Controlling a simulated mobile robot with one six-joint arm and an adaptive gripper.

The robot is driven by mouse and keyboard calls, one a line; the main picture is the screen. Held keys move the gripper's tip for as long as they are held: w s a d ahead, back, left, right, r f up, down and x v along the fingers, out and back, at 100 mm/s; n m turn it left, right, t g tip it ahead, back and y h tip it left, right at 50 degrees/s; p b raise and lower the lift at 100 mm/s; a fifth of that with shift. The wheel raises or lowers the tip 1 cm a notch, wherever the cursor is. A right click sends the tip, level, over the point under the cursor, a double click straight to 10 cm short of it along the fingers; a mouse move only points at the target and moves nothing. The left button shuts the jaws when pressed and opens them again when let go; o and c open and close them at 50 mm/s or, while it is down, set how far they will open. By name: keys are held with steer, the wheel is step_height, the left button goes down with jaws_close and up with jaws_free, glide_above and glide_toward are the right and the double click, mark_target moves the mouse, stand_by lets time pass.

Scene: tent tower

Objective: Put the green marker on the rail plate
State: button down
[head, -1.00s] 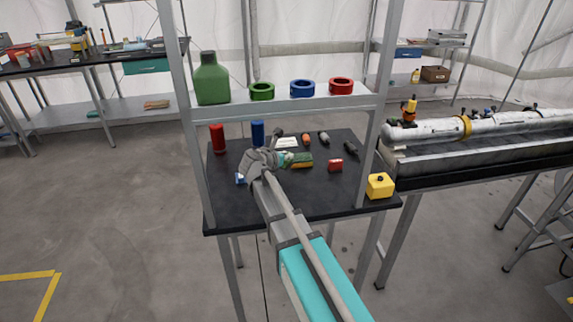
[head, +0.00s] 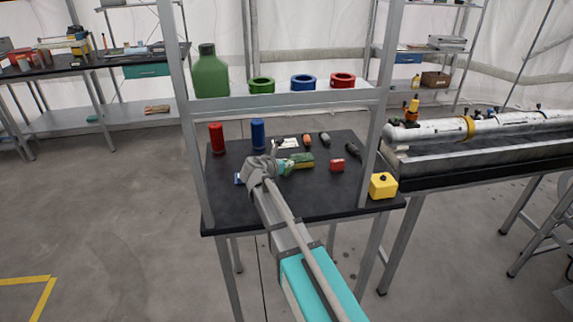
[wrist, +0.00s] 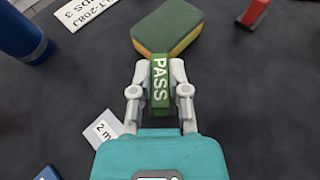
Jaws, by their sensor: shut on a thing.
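The green marker is a small green block (wrist: 160,88) with PASS in white letters, seen in the wrist view. My gripper (wrist: 160,72) is shut on it, with one finger on each side. The marker is over the black table top, close to a green and yellow sponge (wrist: 168,32); I cannot tell whether it touches the table or the sponge. In the head view, my gripper (head: 281,166) is low over the table, left of the sponge (head: 302,160), and my wrist partly hides it. I cannot tell which thing is the rail plate.
A white lettered card (wrist: 84,12) and a blue cylinder (wrist: 22,35) lie to the upper left in the wrist view. A red block (head: 337,166) and a yellow box (head: 383,186) are on the right. A shelf (head: 285,98) with a green bottle spans above the table.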

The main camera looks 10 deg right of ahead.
steer(key=shift+f, duration=0.15)
steer(key=c, duration=0.6)
jaws_free()
steer(key=shift+s+a+r, duration=0.1)
steer(key=shift+r, duration=0.2)
steer(key=p+v, duration=0.4)
steer(key=v, duration=0.6)
steer(key=shift+s+a+r, duration=0.1)
steer(key=shift+s+r, duration=0.05)
steer(key=shift+s+a+r+p, duration=0.15)
steer(key=shift+s+a+p, duration=0.2)
steer(key=shift+s+a, duration=0.05)
